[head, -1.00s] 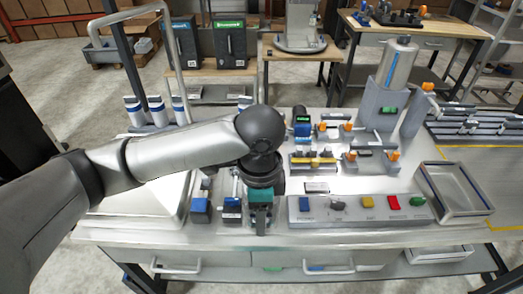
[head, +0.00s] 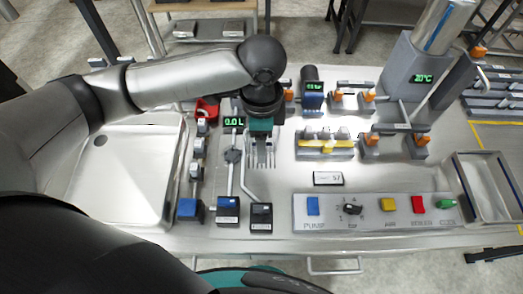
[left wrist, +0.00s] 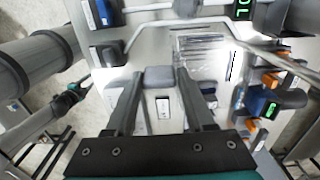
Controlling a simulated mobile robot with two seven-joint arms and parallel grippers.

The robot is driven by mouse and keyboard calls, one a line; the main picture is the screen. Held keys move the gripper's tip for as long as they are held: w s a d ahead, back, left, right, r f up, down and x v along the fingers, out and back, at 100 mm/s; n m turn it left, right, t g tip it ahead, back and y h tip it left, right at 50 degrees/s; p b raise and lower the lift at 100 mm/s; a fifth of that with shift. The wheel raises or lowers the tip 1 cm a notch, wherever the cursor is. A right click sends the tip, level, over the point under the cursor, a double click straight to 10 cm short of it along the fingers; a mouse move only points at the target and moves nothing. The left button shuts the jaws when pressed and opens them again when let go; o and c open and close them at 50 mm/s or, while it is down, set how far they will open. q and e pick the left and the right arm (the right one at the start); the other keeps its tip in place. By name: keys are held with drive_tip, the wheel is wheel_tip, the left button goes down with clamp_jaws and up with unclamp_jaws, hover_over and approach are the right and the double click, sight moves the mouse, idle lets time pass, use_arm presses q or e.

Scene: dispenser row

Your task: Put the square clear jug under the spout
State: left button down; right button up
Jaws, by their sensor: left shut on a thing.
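My left gripper (head: 262,150) points down over the bench, left of the labelled plate. In the left wrist view its two fingers (left wrist: 158,98) close around a small grey piece (left wrist: 158,77), which looks like a handle. A faint, streaked clear shape (left wrist: 200,48), likely the square clear jug, shows just past the fingers; its outline is hard to make out. In the head view the hand covers most of that spot. Bent metal pipes (head: 246,180) run beside it, near a green "0.0 L" display (head: 234,122). I cannot tell which pipe end is the spout. My right gripper is out of view.
A panel of coloured buttons (head: 375,211) lies front right, with valves with orange knobs (head: 371,140) behind it. A metal cylinder on a grey stand (head: 408,72) is at back right. An empty tray (head: 462,192) sits at right, a steel basin (head: 125,185) at left.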

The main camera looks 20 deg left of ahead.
use_arm(q)
drive_tip(key=shift+s+f, duration=0.1)
drive_tip(key=shift+f, duration=3.05)
drive_tip(key=shift+f, duration=0.1)
drive_tip(key=shift+c, duration=1.3)
unclamp_jaws()
wheel_tip(320, 180, up, 12)
drive_tip(key=shift+r+p, duration=0.15)
drive_tip(key=shift+p, duration=0.2)
